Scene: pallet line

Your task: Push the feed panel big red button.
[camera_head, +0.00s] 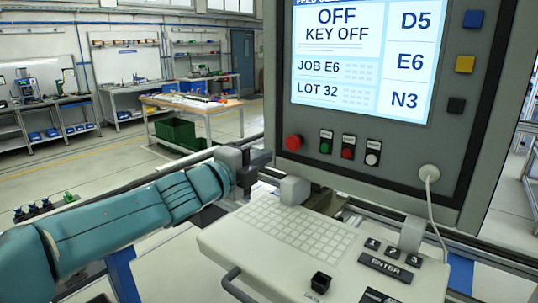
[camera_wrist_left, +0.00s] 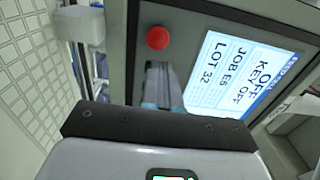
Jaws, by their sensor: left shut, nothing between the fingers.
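The feed panel (camera_head: 278,108) is a dark-framed grey box with a lit screen (camera_head: 345,60) reading "OFF KEY OFF". Its big red button (camera_head: 293,142) is a round red knob at the lower left of the panel face. The same red button (camera_wrist_left: 158,38) shows in the left wrist view, just beyond the fingertips. My left gripper (camera_head: 264,158) is shut and empty, to the left of and slightly below the button. My right gripper is not in view.
Small green (camera_head: 326,142), red (camera_head: 348,148) and white (camera_head: 372,153) buttons sit right of the big one. A keyboard shelf (camera_head: 285,232) juts out below, on a grey bracket (camera_head: 294,190). A white cable (camera_head: 437,205) hangs at right. A workbench (camera_head: 190,104) stands behind.

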